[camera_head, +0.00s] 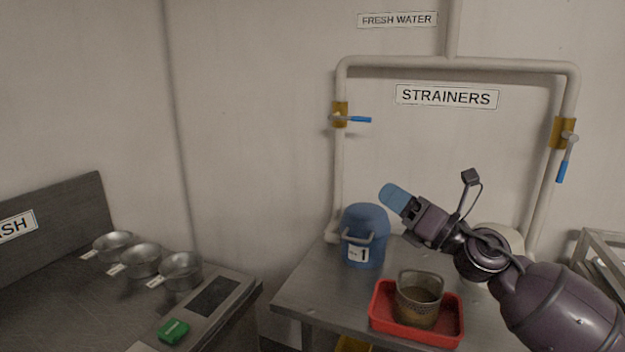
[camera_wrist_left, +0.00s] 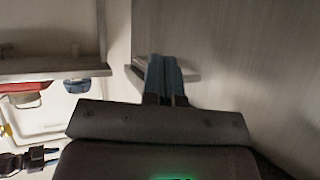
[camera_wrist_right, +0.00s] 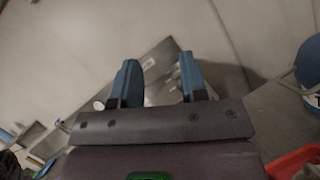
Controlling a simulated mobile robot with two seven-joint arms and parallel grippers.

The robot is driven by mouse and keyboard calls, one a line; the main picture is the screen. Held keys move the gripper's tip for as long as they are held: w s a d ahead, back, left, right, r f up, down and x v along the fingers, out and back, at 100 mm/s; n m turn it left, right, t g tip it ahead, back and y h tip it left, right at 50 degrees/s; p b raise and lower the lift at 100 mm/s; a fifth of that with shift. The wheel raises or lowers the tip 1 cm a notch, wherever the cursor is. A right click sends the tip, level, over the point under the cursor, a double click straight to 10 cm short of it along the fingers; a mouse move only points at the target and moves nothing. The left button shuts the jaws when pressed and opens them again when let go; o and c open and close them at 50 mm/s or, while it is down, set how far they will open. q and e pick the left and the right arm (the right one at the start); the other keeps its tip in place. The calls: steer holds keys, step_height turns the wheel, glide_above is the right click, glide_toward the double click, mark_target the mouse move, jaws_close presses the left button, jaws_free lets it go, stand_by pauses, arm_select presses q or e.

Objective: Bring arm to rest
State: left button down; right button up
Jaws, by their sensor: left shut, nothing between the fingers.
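My right arm (camera_head: 560,305) comes in from the lower right in the head view and reaches up and left. Its gripper (camera_head: 392,195) is in the air above the steel table, its blue fingers pointing to the upper left, in front of the wall. In the right wrist view the two blue fingers of the right gripper (camera_wrist_right: 158,72) stand apart with nothing held between them. My left gripper does not show in the head view. In the left wrist view the fingers of the left gripper (camera_wrist_left: 163,75) are together and hold nothing.
Below the right arm, a blue lidded container (camera_head: 364,237) and a red tray (camera_head: 414,336) holding a brownish pot (camera_head: 419,293) stand on a steel table (camera_head: 312,292). Pipes with blue-handled valves run along the wall.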

steer(key=s+d+f+m+t+h, duration=0.1)
steer(key=s+d+f+m+h, duration=0.2)
steer(key=f+m, duration=0.65)
steer(key=s+d+f+m+t+h, duration=0.1)
steer(key=s+d+f+m+h, duration=0.15)
steer(key=f+m+h, duration=0.65)
steer(key=s+d+f+m+t+h, duration=0.1)
steer(key=s+d+f+m, duration=0.15)
steer(key=f+m, duration=0.75)
steer(key=s+d+f+m+g+h, duration=0.1)
steer(key=s+d+f+m+g, duration=0.1)
steer(key=s+f+m, duration=0.3)
steer(key=s+d+f+m+g+h, duration=0.2)
steer(key=s+d+f+m+g, duration=0.1)
steer(key=s+f, duration=1)
steer(key=s+m+g, duration=0.1)
steer(key=s+m, duration=0.1)
steer(key=s, duration=0.3)
steer(key=shift+m+h, duration=0.3)
steer(key=shift+m, duration=0.05)
